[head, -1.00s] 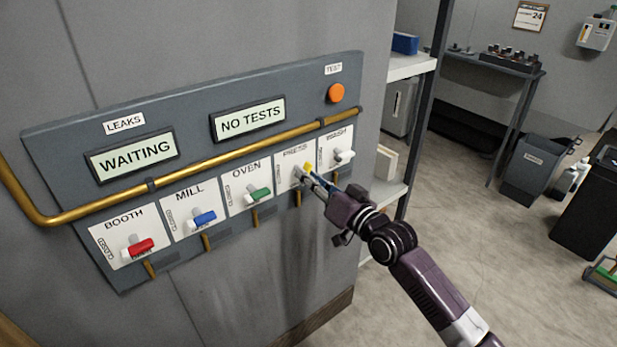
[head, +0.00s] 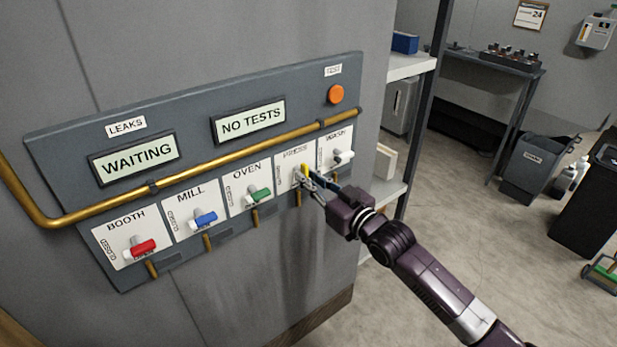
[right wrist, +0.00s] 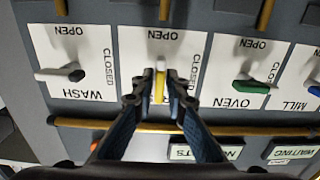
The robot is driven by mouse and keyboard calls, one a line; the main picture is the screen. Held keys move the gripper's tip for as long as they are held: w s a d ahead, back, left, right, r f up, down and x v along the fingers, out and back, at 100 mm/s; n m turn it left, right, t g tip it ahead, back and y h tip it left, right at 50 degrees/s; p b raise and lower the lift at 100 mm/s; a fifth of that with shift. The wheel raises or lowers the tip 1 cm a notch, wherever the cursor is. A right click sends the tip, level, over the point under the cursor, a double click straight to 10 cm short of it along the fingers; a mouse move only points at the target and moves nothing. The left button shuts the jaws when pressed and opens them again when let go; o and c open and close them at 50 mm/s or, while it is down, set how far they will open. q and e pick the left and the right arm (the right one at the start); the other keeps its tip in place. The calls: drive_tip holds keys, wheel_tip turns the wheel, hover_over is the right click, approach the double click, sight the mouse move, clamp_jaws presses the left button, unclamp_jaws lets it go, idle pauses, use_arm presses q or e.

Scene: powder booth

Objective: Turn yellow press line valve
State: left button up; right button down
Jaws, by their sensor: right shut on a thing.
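The yellow press valve handle (head: 305,170) sits on a white plate in the wall panel, between the oven and wash valves. In the right wrist view the yellow handle (right wrist: 160,84) stands in line with the brass pipe at its plate's edge. My right gripper (head: 309,180) is shut on it, one finger on each side; the fingers also show in the right wrist view (right wrist: 160,92). My left gripper is not in view.
The panel (head: 75,130) also holds red (head: 143,246), blue (head: 205,218), green (head: 260,195) and black-and-white (head: 343,157) valves. A brass pipe (head: 210,161) crosses above them. Displays read WAITING (head: 134,158) and NO TESTS (head: 249,121). An orange button (head: 336,94) is top right. A shelf (head: 405,68) stands right.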

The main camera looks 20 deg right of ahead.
drive_tip(key=shift+f, duration=0.1)
drive_tip(key=c, duration=2)
unclamp_jaws()
drive_tip(key=shift+c, duration=0.2)
drive_tip(key=shift+s+d, duration=0.1)
drive_tip(key=v, duration=1.2)
